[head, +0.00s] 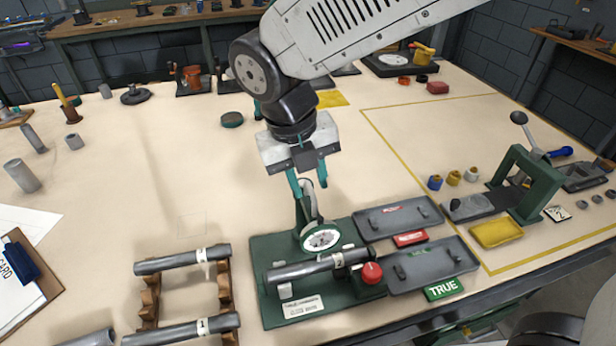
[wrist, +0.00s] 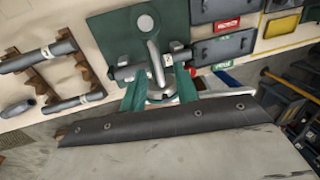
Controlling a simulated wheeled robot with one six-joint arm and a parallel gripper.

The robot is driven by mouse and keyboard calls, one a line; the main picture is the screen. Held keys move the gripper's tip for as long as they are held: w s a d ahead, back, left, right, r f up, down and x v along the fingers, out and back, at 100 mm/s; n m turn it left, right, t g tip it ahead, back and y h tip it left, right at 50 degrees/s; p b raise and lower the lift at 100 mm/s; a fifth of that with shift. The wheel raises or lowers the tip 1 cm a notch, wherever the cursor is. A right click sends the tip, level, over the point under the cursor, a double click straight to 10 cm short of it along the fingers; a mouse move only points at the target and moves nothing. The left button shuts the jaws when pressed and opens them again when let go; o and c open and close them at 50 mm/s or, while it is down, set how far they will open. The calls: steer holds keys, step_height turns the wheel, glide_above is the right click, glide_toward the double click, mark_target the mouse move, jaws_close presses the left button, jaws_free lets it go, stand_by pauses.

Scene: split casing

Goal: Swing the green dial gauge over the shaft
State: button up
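The green-rimmed dial gauge (head: 321,239) has a white face. It is on the green fixture (head: 275,252), just behind and above the shaft (head: 305,268), a grey bar with a white "2" label. The shaft also shows in the wrist view (wrist: 128,72). My gripper (head: 312,190) points down behind the gauge, with its teal fingers apart. In the wrist view, my gripper (wrist: 160,88) has a pale round part between its fingers; I cannot tell whether they touch it. A grey post or arm (wrist: 153,48) stands on the fixture in that view.
A red knob (head: 372,272) sits at the shaft's right end. Two grey trays (head: 398,218) with red and green "TRUE" labels lie to the right. A wooden rack (head: 225,285) with numbered shafts stands at left. A green press (head: 535,185) is farther right.

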step_height(320, 180, up, 8)
steer(key=a, duration=0.1)
steer(key=shift+s+a+f, duration=0.15)
steer(key=shift+s+a, duration=0.1)
stand_by(0.4)
steer(key=s+d+n, duration=0.4)
steer(key=d+n, duration=0.5)
steer(key=n, duration=0.2)
steer(key=s+d+f+n+y, duration=0.1)
steer(key=s+d+n, duration=0.3)
steer(key=d+n, duration=0.5)
steer(key=s+d+f+n+y, duration=0.1)
steer(key=s+d+n, duration=0.3)
steer(key=d+n, duration=0.5)
steer(key=n, duration=0.4)
steer(key=shift+s+t, duration=0.25)
steer(key=shift+t, duration=0.15)
